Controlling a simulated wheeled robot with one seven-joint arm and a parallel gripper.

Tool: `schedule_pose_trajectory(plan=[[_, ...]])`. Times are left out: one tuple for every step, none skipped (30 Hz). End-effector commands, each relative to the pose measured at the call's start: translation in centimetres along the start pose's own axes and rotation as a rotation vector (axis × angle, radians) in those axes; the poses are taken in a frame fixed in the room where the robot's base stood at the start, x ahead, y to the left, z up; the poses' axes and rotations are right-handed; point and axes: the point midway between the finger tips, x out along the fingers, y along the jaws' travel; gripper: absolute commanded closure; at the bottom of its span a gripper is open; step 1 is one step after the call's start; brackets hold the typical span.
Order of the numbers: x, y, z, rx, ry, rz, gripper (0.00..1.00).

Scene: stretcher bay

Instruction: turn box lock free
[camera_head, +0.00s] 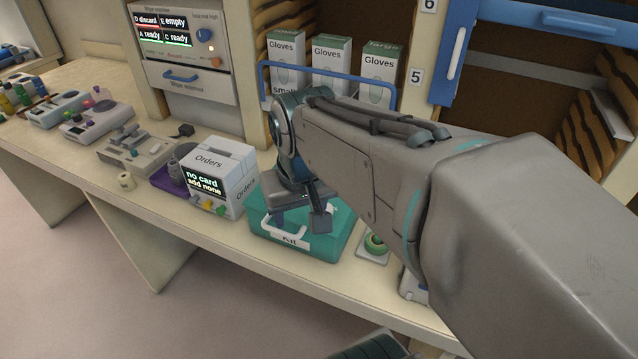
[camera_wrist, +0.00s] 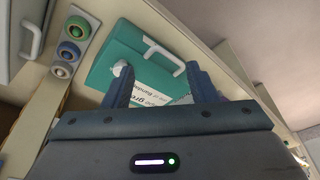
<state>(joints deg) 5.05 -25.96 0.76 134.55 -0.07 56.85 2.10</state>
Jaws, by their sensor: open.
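The teal kit box (camera_head: 338,243) stands on the counter, with a white handle and a "Kit" label on its front. In the wrist view the box (camera_wrist: 125,48) shows its white handle (camera_wrist: 163,54), printed white label and a small white knob (camera_wrist: 119,68), perhaps the lock, near the left fingertip. My gripper (camera_head: 296,217) is over the box lid in the head view, pointing down. In the wrist view its two fingers (camera_wrist: 158,78) are spread apart with nothing held between them. The arm hides part of the lid; whether a finger touches the knob I cannot tell.
A white "Orders" box (camera_head: 222,178) stands close to the left of the kit. A pad with round coloured parts (camera_wrist: 70,50) lies beside the kit; its green one shows right of the kit. Glove boxes (camera_head: 330,62) stand behind a blue rail (camera_head: 300,64). The counter's front edge is near.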

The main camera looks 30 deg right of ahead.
Motion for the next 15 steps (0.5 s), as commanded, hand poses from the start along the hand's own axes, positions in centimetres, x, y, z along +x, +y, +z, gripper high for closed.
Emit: schedule_pose_trajectory(plan=[[0.0, 1.0, -1.6, 0.051, -0.033, 0.011, 0.48], [-0.1, 1.5, -2.5, 0.082, -0.051, 0.017, 0.48], [-0.2, 2.4, -3.6, 0.122, -0.076, 0.024, 0.48], [-0.2, 3.0, -4.5, 0.151, -0.095, 0.029, 0.48], [-0.2, 3.6, -5.2, 0.18, -0.113, 0.033, 0.48], [-0.1, 4.5, -6.2, 0.217, -0.135, 0.038, 0.48], [-0.1, 5.1, -6.8, 0.243, -0.151, 0.041, 0.48], [0.0, 5.7, -7.4, 0.267, -0.167, 0.044, 0.48], [0.0, 6.5, -8.2, 0.297, -0.184, 0.046, 0.48], [0.1, 7.0, -8.6, 0.315, -0.197, 0.048, 0.48], [0.1, 7.4, -9.1, 0.332, -0.207, 0.049, 0.48], [0.2, 7.9, -9.6, 0.352, -0.22, 0.051, 0.48], [0.3, 8.2, -9.8, 0.364, -0.228, 0.051, 0.48], [0.3, 8.5, -10.1, 0.374, -0.234, 0.052, 0.48], [0.4, 8.8, -10.3, 0.383, -0.242, 0.052, 0.48]])
